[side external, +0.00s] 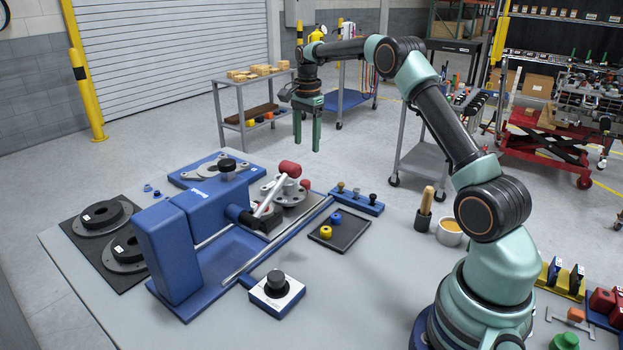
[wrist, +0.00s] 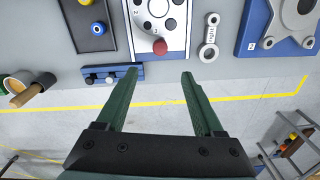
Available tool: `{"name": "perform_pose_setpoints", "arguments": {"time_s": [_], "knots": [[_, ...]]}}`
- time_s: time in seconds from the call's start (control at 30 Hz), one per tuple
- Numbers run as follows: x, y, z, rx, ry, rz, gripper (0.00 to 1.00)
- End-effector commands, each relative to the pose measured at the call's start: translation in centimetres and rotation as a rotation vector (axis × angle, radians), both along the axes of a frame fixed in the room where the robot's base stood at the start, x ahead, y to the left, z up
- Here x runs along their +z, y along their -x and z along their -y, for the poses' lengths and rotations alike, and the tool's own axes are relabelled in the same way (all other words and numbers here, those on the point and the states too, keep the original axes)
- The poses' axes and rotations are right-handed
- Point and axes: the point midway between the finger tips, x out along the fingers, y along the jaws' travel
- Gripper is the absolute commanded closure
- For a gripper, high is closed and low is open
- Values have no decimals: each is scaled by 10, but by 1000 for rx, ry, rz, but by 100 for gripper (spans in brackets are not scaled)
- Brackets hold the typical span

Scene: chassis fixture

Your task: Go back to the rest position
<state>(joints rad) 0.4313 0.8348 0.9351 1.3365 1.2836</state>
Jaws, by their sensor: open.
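My gripper (side external: 307,148) hangs in the air past the far edge of the grey table, fingers pointing down. In the wrist view my gripper (wrist: 158,95) has its two green fingers spread wide with nothing between them. The blue chassis fixture (side external: 215,225) stands on the table with a red-knobbed lever (side external: 272,190). In the wrist view the red knob (wrist: 160,46) shows on a plate at the top. My gripper is clear of the fixture and touches nothing.
A black tray (side external: 340,232) holds a yellow and a blue part. A blue peg rack (side external: 357,201) lies behind it. A box with a black knob (side external: 276,291) is at the front. A cup (side external: 450,232) stands near my base.

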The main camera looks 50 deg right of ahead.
Motion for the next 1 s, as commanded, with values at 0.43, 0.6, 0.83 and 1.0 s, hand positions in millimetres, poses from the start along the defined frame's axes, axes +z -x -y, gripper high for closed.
{"name": "perform_pose_setpoints", "arguments": {"time_s": [0.43,0.6,0.83,1.0], "knots": [[87,38,-91,526,91,121,31],[109,71,-129,766,145,170,31],[119,123,-174,1087,231,232,31],[113,164,-202,1321,305,275,31]]}}
